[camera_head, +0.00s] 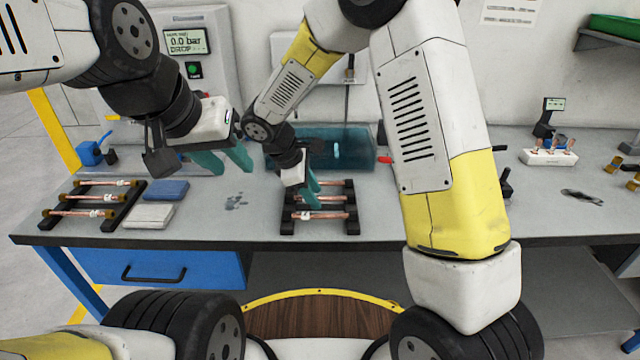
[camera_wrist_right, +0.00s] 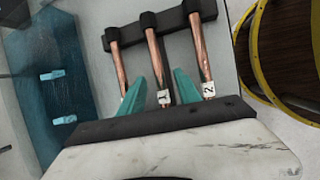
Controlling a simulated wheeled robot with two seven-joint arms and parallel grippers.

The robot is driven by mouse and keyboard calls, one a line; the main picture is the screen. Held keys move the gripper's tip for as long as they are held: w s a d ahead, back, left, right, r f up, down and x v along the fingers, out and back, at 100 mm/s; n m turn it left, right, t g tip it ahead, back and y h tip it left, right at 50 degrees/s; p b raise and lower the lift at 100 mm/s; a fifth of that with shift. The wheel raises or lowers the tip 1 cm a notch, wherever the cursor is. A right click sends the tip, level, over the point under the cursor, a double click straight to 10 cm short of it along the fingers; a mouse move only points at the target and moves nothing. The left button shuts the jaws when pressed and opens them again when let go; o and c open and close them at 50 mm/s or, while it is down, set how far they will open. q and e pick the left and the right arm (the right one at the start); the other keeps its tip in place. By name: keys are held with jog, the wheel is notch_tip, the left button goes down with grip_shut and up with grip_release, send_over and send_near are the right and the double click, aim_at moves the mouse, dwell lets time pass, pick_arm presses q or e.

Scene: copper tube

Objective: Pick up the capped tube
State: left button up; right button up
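Several copper tubes with white tags lie across a black rack (camera_head: 352,229) in the middle of the bench. The right wrist view shows three copper tubes there, including a middle tube (camera_wrist_right: 157,62) with a tag reading 1 and a neighbouring tube (camera_wrist_right: 199,48) tagged 2. My right gripper (camera_head: 313,187) is low over this rack. Its teal fingers (camera_wrist_right: 160,80) are open, one on each side of the middle tube; contact is not visible. My left gripper (camera_head: 228,162) is open and empty above the bench, left of the rack. I cannot tell which tube is capped.
A second rack (camera_head: 105,222) with copper tubes stands at the bench's left, beside blue (camera_head: 167,190) and grey (camera_head: 149,215) pads. A teal transparent tank (camera_head: 355,150) is behind the middle rack. A white stand (camera_head: 549,157) is at the right.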

grip_shut()
jog(key=shift+r, duration=0.1)
dwell(0.4)
